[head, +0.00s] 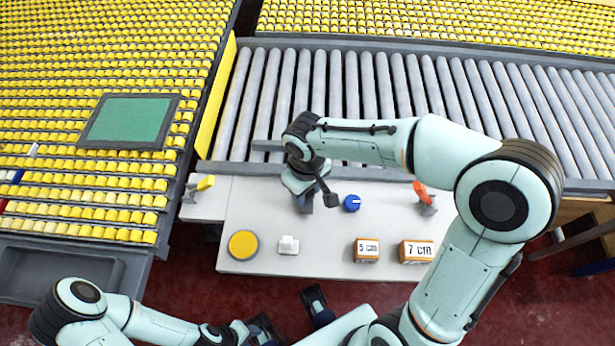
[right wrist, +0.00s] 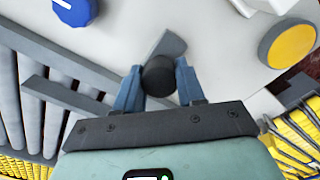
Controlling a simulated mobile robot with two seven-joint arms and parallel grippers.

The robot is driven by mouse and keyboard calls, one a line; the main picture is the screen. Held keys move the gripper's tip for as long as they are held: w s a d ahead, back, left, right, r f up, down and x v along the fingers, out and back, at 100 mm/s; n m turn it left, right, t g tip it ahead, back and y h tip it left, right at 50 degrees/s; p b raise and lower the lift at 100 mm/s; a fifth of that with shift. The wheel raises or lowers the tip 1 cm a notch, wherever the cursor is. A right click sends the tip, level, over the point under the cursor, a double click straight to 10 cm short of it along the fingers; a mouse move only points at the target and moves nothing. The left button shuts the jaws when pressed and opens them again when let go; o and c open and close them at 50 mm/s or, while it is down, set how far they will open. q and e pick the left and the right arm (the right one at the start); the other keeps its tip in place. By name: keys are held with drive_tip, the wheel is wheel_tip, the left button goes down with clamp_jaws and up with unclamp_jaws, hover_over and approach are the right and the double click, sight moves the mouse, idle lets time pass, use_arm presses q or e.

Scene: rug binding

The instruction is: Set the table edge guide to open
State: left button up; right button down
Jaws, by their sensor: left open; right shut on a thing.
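My right gripper (head: 306,205) is over the back of the white table (head: 325,225). In the right wrist view its fingers (right wrist: 160,85) are shut on a dark round knob (right wrist: 159,75), with a grey plate (right wrist: 171,46) showing behind it. A long grey bar (right wrist: 65,97) runs beside the knob toward the rollers and looks like the table edge guide; its join to the knob is hidden. In the head view part of a bar (head: 268,146) shows behind my right wrist. My left gripper (head: 290,318) is open and empty near the table's front.
The table carries a blue dial (head: 352,203), a yellow button (head: 243,244), a white switch (head: 288,245), and blocks marked 5 cm (head: 367,251) and 7 cm (head: 416,252). A red-orange lever (head: 424,192) and a yellow lever (head: 205,184) stand near its back. Roller conveyors lie behind and left.

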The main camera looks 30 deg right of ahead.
drive_tip(key=shift+s+a, duration=0.1)
drive_tip(key=shift+a, duration=0.05)
drive_tip(key=c, duration=0.7)
unclamp_jaws()
drive_tip(key=shift+r, duration=0.1)
wheel_tip(320, 180, up, 13)
drive_tip(key=shift+r+p, duration=0.15)
drive_tip(key=shift+p, duration=1.05)
drive_tip(key=shift+s, duration=0.1)
